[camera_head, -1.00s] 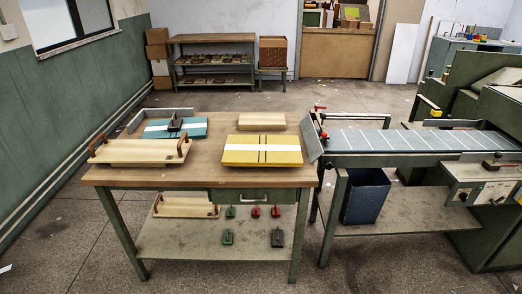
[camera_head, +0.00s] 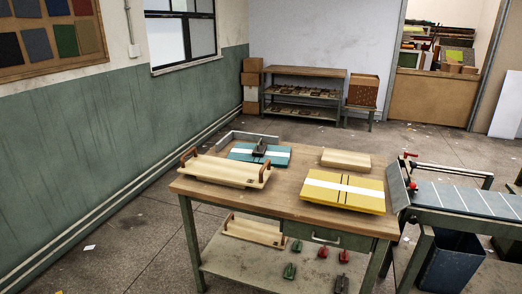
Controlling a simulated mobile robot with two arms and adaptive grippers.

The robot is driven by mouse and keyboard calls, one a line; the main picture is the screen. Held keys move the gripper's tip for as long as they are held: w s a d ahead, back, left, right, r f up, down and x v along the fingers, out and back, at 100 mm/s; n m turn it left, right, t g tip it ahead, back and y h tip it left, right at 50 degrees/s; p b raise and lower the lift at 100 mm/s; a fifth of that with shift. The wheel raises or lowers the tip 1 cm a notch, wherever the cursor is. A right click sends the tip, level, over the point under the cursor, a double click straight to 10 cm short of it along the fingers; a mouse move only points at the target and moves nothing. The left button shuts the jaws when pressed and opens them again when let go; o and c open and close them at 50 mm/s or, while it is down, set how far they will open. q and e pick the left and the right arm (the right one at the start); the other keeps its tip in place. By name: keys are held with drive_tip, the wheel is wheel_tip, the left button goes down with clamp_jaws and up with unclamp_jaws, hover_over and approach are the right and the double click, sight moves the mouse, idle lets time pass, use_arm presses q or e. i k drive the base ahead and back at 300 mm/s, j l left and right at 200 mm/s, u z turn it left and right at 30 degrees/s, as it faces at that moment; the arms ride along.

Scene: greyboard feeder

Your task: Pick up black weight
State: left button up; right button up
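A black weight (camera_head: 342,284) sits on the lower shelf (camera_head: 240,268) of the workbench, at its front right, close to the bottom edge of the view. Two green weights (camera_head: 289,271) and two red weights (camera_head: 323,252) stand near it on the same shelf. A dark grey block-like piece (camera_head: 260,147) sits on the teal board (camera_head: 240,153) on the bench top. Neither of my grippers is in view.
The bench top (camera_head: 290,204) holds a wooden tray with handles (camera_head: 225,170), a yellow board (camera_head: 330,200) and a pale block (camera_head: 345,159). A feeder table (camera_head: 465,198) and blue bin (camera_head: 452,262) stand at right.

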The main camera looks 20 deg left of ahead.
sight(259, 150)
drive_tip(key=i+j+u, duration=0.1)
drive_tip(key=i+j, duration=0.3)
drive_tip(key=j, duration=0.25)
drive_tip(key=i+j+u, duration=0.1)
drive_tip(key=i+j, duration=0.3)
drive_tip(key=j, duration=0.2)
drive_tip(key=i+j+u, duration=0.1)
drive_tip(key=i+j, duration=0.35)
drive_tip(key=j, duration=0.1)
